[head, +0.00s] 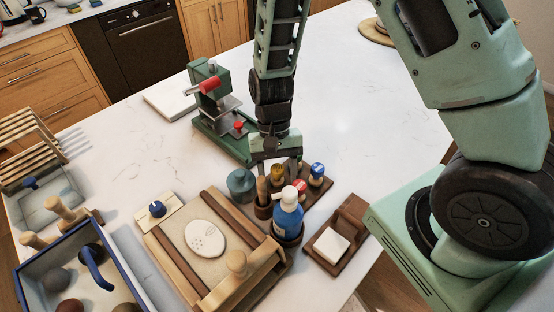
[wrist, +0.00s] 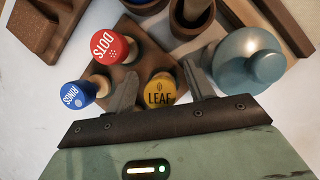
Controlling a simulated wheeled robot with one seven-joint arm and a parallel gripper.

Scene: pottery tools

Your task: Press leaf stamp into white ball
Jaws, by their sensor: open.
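The leaf stamp, with a yellow cap marked LEAF (wrist: 160,90), stands in a wooden stamp holder; it also shows in the head view (head: 277,173). My gripper (wrist: 160,72) is open, with one finger on each side of the leaf stamp and visible gaps between. In the head view my gripper (head: 278,162) is low over the holder. No round white ball is plain to see. A white flattened oval piece (head: 205,238) with small dots on its right part lies on a wood-framed board (head: 168,246).
A blue-grey lidded jar (wrist: 248,60) and a blue bottle (head: 289,215) are close by. A blue-rimmed tray (head: 128,270) holds darker balls.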

